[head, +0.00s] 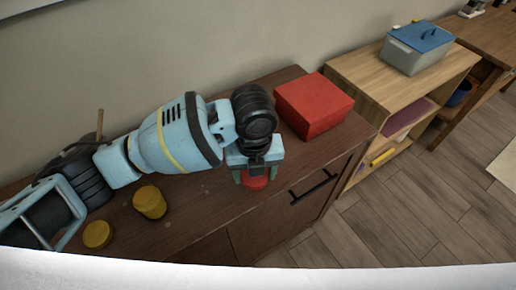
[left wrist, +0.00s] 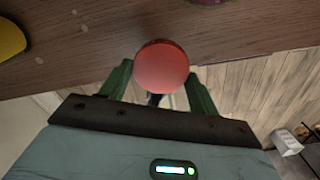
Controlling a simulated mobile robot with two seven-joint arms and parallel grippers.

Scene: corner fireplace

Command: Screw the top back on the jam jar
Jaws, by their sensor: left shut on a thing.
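My left gripper (head: 255,176) points down near the front edge of the dark wooden cabinet, left of the red box. It is shut on a round red top (head: 255,183), which shows between the green fingers. In the left wrist view the red top (left wrist: 162,67) is a smooth disc between the fingers (left wrist: 160,80). Whether it is above the cabinet or touching something below is hidden. My right gripper is out of view.
A yellow cylinder (head: 149,202) and a low yellow round thing (head: 97,234) stand on the dark cabinet (head: 190,222) at left. A red box (head: 313,104) sits at its right end. A lighter shelf unit with a grey, blue-lidded box (head: 416,50) is beyond.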

